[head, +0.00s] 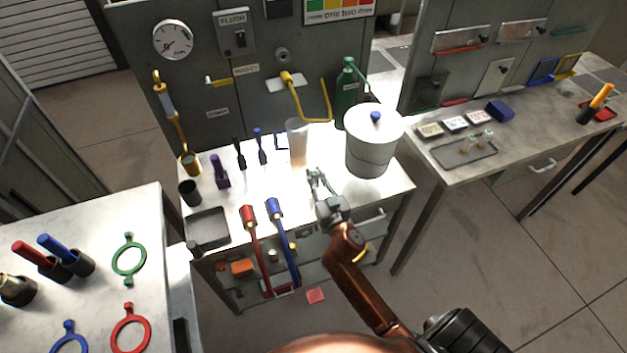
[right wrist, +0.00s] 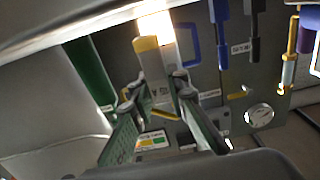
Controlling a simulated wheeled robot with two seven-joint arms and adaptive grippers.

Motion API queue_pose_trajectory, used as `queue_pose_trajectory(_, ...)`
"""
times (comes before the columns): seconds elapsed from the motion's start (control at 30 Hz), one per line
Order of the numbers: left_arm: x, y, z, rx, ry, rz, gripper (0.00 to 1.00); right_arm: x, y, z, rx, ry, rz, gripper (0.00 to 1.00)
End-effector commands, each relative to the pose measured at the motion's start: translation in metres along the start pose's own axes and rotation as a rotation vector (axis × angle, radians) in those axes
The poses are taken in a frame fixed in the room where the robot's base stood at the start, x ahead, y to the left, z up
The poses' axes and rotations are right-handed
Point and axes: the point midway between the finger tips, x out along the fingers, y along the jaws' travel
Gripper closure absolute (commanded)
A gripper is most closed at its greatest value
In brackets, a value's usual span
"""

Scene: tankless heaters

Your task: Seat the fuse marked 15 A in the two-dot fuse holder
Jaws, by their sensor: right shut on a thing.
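I cannot make out a two-dot fuse holder. My left gripper is out of view.
The white lidded pot (head: 372,150) stands right of the gripper, with a green bottle (head: 347,92) behind it. The frosted cylinder (head: 297,146) stands behind left. Red (head: 249,230) and blue (head: 279,225) handled tools lean at the front edge. An empty grey tray (head: 207,223) is left.

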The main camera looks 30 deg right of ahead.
Motion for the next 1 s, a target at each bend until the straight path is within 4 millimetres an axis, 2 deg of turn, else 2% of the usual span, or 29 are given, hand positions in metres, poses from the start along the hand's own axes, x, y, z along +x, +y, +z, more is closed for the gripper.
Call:
queue_pose_trajectory(0.03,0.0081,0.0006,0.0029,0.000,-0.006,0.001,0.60,-0.0001,0.0005,0.0149,-0.003,-0.006,0.001,1.00)
queue_pose_trajectory(0.1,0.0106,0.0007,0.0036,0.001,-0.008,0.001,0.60,-0.0003,0.0002,0.0187,0.000,-0.004,0.000,1.00)
queue_pose_trajectory(0.57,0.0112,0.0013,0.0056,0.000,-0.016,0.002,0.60,-0.0006,-0.0003,0.0199,0.001,-0.002,0.000,1.00)
queue_pose_trajectory(0.6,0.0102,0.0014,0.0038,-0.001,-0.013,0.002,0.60,-0.0006,-0.0003,0.0191,0.001,-0.001,0.000,0.83)
queue_pose_trajectory(0.8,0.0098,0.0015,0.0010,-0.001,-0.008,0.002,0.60,-0.0006,-0.0002,0.0188,0.000,-0.001,0.000,0.69)
queue_pose_trajectory(1.0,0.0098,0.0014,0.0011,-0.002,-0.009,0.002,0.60,-0.0006,-0.0002,0.0189,0.000,-0.001,0.000,0.68)
